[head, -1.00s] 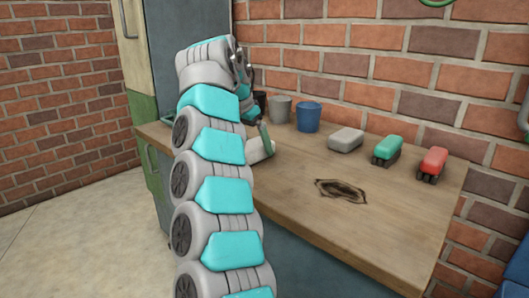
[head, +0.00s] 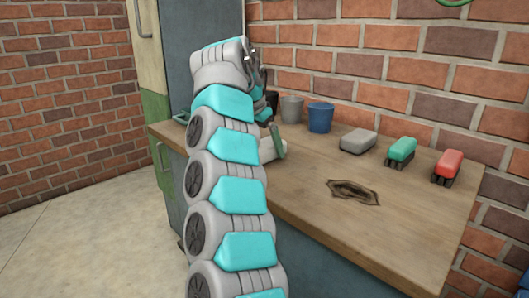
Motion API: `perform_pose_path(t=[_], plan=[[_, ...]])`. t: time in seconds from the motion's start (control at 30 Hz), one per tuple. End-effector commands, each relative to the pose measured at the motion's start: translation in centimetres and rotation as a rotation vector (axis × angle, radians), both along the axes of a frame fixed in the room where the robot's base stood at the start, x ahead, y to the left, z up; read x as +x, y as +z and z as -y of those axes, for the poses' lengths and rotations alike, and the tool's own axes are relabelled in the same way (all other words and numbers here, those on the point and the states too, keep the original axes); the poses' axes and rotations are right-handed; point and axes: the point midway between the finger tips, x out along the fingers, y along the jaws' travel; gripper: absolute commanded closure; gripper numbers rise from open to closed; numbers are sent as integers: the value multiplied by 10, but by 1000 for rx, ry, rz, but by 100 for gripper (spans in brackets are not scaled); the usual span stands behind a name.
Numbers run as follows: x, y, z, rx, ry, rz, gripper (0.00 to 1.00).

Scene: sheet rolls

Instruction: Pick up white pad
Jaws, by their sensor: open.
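A pale grey-white pad (head: 357,140) lies flat on the wooden workbench (head: 320,215), near the brick wall, left of a green brush-like block. My gripper (head: 268,108) is at the end of my raised arm, over the left part of the bench and to the left of the pad, clearly apart from it. My own arm hides much of the gripper, and it is open. A white rounded item (head: 270,152) with a narrow green piece (head: 278,142) beside it shows just below the gripper, partly hidden by my arm. I cannot tell whether they touch the gripper.
A green block (head: 401,152) and a red block (head: 447,166) with dark undersides stand right of the pad. A blue cup (head: 320,117) and a grey cup (head: 292,109) stand by the wall. A dark ragged patch (head: 353,192) marks the bench; its front right is clear.

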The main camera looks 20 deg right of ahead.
Motion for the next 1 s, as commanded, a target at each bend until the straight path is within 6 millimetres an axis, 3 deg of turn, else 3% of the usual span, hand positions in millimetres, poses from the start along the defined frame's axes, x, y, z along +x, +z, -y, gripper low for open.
perform_pose_path(t=[0.27, 0.87, 1.0], plan=[[0, 0, 0, 0, 0, 0, 0], [0, 0, 0, 0, 0, 1, 68], [0, 0, 0, 0, 0, 1, 68]])
